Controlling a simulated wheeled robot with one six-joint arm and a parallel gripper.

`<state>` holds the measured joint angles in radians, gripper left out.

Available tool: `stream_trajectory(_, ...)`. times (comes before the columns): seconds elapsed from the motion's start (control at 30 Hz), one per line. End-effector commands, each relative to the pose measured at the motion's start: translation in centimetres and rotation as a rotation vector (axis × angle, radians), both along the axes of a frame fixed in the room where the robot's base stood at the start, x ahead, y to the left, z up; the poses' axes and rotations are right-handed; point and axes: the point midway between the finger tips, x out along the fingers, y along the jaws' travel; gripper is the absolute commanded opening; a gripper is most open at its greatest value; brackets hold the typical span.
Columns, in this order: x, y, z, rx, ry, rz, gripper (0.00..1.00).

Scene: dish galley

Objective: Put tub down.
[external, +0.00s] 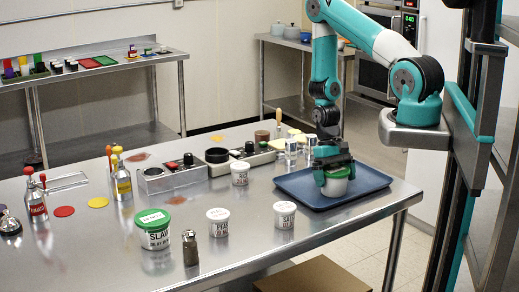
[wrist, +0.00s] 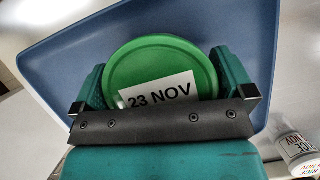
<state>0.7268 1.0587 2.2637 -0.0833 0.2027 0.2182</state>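A white tub (external: 336,187) with a green lid is between the fingers of my gripper (external: 334,168), over the blue tray (external: 300,187) at the right end of the steel table. In the wrist view its green lid (wrist: 155,58) carries a "23 NOV" label, and the gripper's fingers (wrist: 160,80) press close on both sides of it. The tub looks upright and low within the tray's outline. I cannot tell whether its base touches the tray. The blue tray (wrist: 60,65) also fills the wrist view's background.
White tubs (external: 284,215) (external: 218,222) and a green-lidded tub (external: 153,229) stand left of the tray. Clear jars (external: 291,147) and switch boxes (external: 172,178) line the back. A tub (wrist: 292,145) shows at the wrist view's right. The tray around the held tub looks bare.

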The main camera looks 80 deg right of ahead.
Motion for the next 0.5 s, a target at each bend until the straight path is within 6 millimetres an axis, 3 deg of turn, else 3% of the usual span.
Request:
stream_trajectory(0.27, 0.4, -0.5, 1.3, -0.004, -0.004, 0.000, 1.00)
stream_trajectory(0.5, 1.5, -1.9, 5.5, -0.005, -0.006, -0.001, 1.00)
